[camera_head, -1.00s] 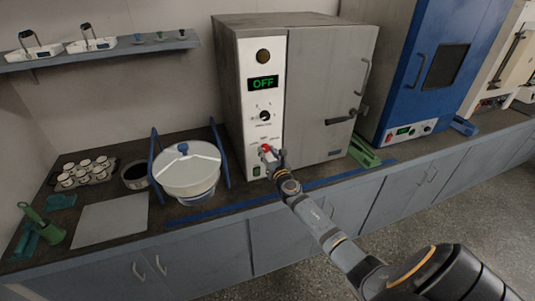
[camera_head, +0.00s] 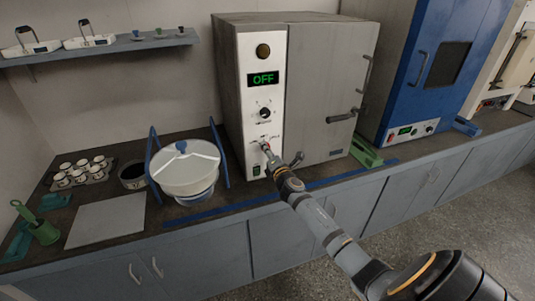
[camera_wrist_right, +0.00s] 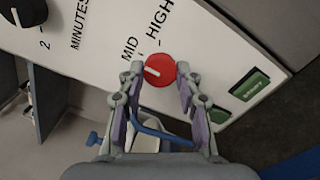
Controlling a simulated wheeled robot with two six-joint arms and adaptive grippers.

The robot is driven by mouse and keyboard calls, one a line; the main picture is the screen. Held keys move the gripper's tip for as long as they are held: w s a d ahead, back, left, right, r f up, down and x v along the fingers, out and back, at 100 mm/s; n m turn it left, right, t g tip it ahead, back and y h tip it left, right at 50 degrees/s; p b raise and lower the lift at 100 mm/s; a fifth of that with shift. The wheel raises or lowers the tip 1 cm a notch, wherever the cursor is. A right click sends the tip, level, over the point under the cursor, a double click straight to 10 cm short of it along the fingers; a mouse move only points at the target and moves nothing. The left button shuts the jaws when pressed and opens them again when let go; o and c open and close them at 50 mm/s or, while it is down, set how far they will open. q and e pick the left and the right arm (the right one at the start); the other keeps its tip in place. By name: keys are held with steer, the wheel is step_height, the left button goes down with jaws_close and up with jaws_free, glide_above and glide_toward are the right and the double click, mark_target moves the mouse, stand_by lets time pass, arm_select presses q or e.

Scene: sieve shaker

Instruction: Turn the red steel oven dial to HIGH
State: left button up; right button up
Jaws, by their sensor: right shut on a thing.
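The red dial (camera_wrist_right: 162,80) sits on the white front panel of the grey steel oven (camera_head: 325,95). In the right wrist view its white pointer line is toward the upper left, nearer the MID mark than the HIGH mark. My right gripper (camera_wrist_right: 160,80) is shut on the dial, one finger on each side. In the head view the right gripper (camera_head: 268,153) is at the lower part of the panel and mostly covers the dial. The oven's green display (camera_head: 263,79) reads OFF. My left gripper is not in view.
A black MINUTES knob (camera_head: 265,113) is above the dial. A green switch (camera_wrist_right: 250,84) is beside the dial in the wrist view. A white sieve pan (camera_head: 187,172) with blue posts stands left of the oven. A blue oven (camera_head: 425,70) stands to the right.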

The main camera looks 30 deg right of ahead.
steer(key=m+b, duration=0.5)
steer(key=m, duration=0.6)
steer(key=shift+f, duration=0.15)
steer(key=shift+m, duration=0.4)
steer(key=o, duration=1.2)
steer(key=shift+c, duration=0.2)
steer(key=v, duration=1.2)
